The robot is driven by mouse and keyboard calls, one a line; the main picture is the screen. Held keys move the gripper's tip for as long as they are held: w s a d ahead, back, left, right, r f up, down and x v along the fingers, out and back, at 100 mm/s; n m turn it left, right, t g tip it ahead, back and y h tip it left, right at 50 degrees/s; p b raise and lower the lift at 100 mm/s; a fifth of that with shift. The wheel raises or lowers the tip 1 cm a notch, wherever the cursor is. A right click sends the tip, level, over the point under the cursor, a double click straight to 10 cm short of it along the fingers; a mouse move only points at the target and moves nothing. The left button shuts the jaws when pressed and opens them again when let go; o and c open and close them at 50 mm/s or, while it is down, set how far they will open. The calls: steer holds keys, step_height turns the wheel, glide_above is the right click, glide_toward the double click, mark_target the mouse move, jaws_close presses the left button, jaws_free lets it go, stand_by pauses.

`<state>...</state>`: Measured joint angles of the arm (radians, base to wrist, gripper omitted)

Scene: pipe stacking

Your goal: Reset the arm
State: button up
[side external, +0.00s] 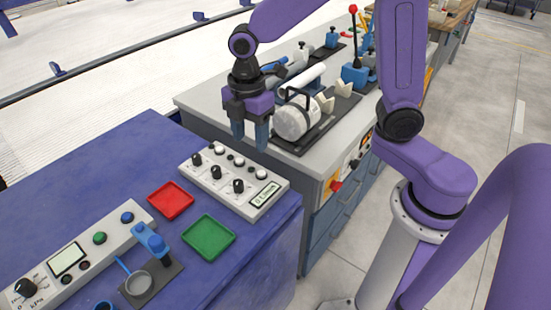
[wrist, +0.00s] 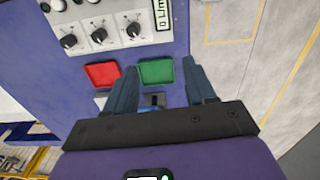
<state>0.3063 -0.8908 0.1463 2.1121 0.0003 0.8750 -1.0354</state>
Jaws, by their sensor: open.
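My purple arm holds my gripper (side external: 249,130) up in the air, above the far edge of the blue bench and in front of the grey bench. Its two blue-grey fingers point down and are apart, with nothing between them. In the wrist view my gripper (wrist: 163,85) is also open. The green tray (wrist: 156,71) shows between the fingertips there, well below, and the red tray (wrist: 102,75) lies by the left finger.
The blue bench carries a control panel with knobs (side external: 235,180), the red tray (side external: 170,200), the green tray (side external: 208,236) and a small blue stand (side external: 152,243). The grey bench holds a white cylinder (side external: 297,120), a white pipe (side external: 303,80) on a black plate, and a red-knobbed lever (side external: 353,40).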

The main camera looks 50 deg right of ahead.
steer(key=s+d+m, duration=0.3)
steer(key=s, duration=0.7)
steer(key=s+d+r+m, duration=0.1)
steer(key=s+d+m, duration=0.2)
steer(key=s, duration=0.8)
steer(key=shift+d+r, duration=0.3)
steer(key=shift+d, duration=0.15)
